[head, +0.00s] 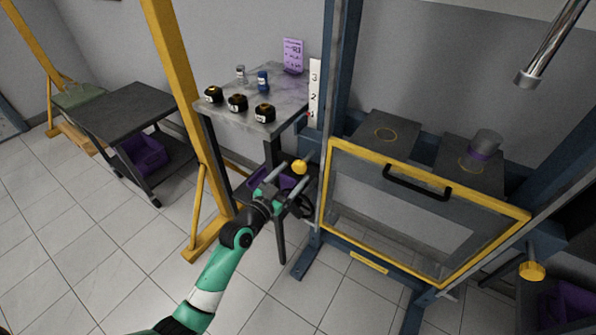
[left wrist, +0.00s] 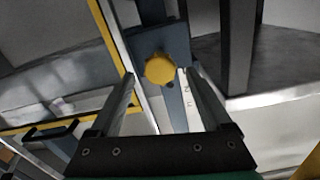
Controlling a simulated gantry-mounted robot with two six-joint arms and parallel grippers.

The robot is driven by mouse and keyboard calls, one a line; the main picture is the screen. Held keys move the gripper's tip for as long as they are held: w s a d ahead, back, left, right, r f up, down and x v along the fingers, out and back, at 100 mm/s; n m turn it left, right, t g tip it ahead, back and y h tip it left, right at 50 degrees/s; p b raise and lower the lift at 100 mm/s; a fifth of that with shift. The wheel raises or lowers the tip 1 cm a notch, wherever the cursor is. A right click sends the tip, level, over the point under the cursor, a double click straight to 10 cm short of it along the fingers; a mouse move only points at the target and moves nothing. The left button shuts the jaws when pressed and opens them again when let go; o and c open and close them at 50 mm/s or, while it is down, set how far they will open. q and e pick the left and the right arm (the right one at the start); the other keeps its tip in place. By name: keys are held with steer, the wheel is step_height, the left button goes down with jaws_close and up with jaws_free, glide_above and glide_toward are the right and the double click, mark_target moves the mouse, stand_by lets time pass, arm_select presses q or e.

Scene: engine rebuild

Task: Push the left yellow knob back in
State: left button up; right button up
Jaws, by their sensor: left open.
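The left yellow knob (head: 299,167) sits on the left side of the blue press frame, beside the yellow-framed guard (head: 330,200). In the left wrist view the knob (left wrist: 159,69) shows as a round yellow cap against a blue plate, between and beyond my fingertips. My left gripper (head: 286,176) is open and empty, with its fingers pointing toward the knob. I cannot tell whether the fingers touch it. How far the knob stands out is hard to tell. A second yellow knob (head: 532,271) is on the right side of the frame. My right gripper is not in view.
A grey metal table (head: 235,115) left of the press holds several black-and-gold parts, small bottles and a purple card (head: 293,56). A yellow gantry post (head: 175,70) stands left of it. A purple-banded cylinder (head: 485,146) stands behind the guard. Tiled floor is open at the front left.

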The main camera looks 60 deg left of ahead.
mark_target(297, 169)
arm_select(q)
steer(key=x, duration=0.3)
steer(key=shift+w+a+b, duration=0.15)
steer(key=shift+w+b, duration=0.15)
steer(key=shift+b, duration=0.1)
jaws_close()
